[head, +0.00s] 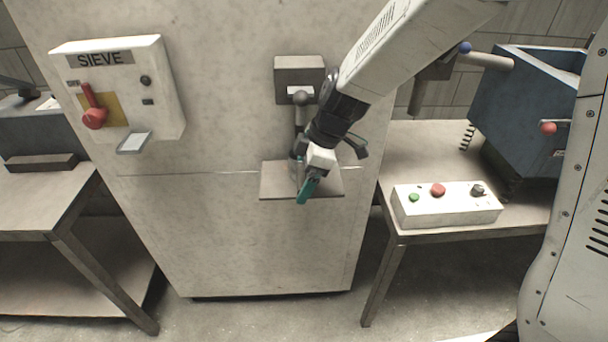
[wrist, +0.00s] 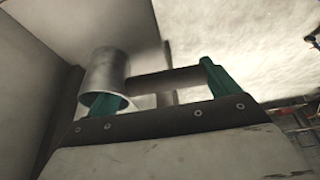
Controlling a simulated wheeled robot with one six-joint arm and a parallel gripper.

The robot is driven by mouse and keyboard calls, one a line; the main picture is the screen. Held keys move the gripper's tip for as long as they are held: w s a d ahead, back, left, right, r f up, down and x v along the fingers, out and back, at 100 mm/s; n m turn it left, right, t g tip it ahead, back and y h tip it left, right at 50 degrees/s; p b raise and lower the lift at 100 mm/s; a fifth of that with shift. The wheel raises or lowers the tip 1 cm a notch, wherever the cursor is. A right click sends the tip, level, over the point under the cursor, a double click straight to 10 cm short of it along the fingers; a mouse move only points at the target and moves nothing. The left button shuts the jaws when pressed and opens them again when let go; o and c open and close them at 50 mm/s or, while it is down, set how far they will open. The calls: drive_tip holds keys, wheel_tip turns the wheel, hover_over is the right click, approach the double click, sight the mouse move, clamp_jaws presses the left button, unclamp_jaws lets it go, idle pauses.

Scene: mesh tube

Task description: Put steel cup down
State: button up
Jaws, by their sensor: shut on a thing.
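My gripper (head: 307,188) is in front of the machine, over the small shelf (head: 328,188), its teal fingers pointing down. In the wrist view, a grey metal cup (wrist: 107,72) is at the left finger, which overlaps its lower rim. A dark bar (wrist: 160,80) runs from the cup toward the right finger; I cannot tell whether it is the cup's handle. My gripper is shut on the cup. In the head view, the gripper and wrist mostly hide the cup, so whether it touches the shelf cannot be told.
A post with a round knob (head: 300,98) hangs from a grey block (head: 299,78) above the shelf. A SIEVE panel (head: 120,90) with a red lever is at left. At right, a button box (head: 445,207) stands on a table (head: 415,150) beside a blue machine (head: 525,105).

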drive_tip(key=o, duration=1.1)
drive_tip(key=shift+f, duration=0.1)
drive_tip(key=v, duration=0.4)
drive_tip(key=shift+d+r, duration=0.1)
drive_tip(key=shift+r, duration=0.3)
drive_tip(key=d, duration=0.8)
drive_tip(key=s+d, duration=0.1)
drive_tip(key=d, duration=0.3)
drive_tip(key=shift+d+r, duration=0.15)
drive_tip(key=shift+r, duration=0.1)
drive_tip(key=shift+s+d+r+m+t+h, duration=0.15)
drive_tip(key=shift+s+d+r+m+h, duration=0.95)
drive_tip(key=shift+s+m, duration=2.35)
drive_tip(key=shift+s+d+r+m+t+h, duration=0.25)
drive_tip(key=shift+s+d+r+m, duration=1.7)
drive_tip(key=shift+s, duration=2.55)
drive_tip(key=shift+s+d+r+m+t+h, duration=0.1)
drive_tip(key=shift+s+d+r+m+h, duration=0.75)
drive_tip(key=shift+s+r+m, duration=1.95)
drive_tip(key=shift+s+f+m, duration=0.6)
drive_tip(key=shift+s+f, duration=0.3)
drive_tip(key=shift+s, duration=0.25)
